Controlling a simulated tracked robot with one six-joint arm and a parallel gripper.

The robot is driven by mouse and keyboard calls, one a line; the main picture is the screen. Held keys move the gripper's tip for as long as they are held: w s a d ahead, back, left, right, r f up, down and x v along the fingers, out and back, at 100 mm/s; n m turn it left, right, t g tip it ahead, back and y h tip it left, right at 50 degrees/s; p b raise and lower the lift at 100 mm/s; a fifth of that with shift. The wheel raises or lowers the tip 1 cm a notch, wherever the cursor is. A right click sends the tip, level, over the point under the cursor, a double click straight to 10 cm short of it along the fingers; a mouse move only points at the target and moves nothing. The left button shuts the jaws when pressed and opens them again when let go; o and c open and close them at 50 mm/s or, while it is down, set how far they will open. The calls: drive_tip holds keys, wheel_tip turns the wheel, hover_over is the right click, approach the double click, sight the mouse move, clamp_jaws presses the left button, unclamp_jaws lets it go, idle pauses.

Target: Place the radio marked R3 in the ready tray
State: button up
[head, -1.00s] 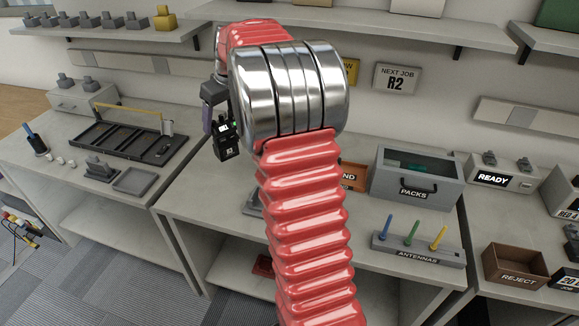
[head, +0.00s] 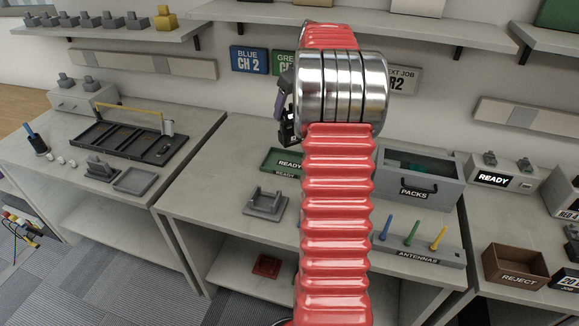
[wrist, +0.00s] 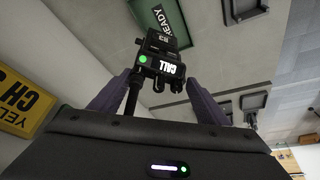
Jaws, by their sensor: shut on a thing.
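My gripper (wrist: 158,78) is shut on a black radio (wrist: 160,48) in the wrist view. The radio has a green light, a lit CALL display and a small marking that looks like R3. In the head view only a dark part of the radio (head: 287,130) shows, held in the air left of my arm's metal band; the band hides much of my gripper (head: 285,105). The green ready tray (head: 270,160) lies on the middle bench, just below and behind the held radio, with its right end behind my arm. It also shows at the top of the wrist view (wrist: 157,14).
A grey cradle (head: 264,204) stands in front of the ready tray. The packs bin (head: 416,189) and antennas rack (head: 418,251) are right of my arm. A box labelled READY (head: 500,183) and a reject bin (head: 515,268) are farther right. Left bench holds a black rack (head: 122,143).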

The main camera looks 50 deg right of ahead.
sight(293, 127)
drive_tip(key=shift+f, duration=3.05)
drive_tip(key=shift+f, duration=1.9)
drive_tip(key=o, duration=1.6)
drive_tip(key=shift+f, duration=0.1)
drive_tip(key=shift+o, duration=0.2)
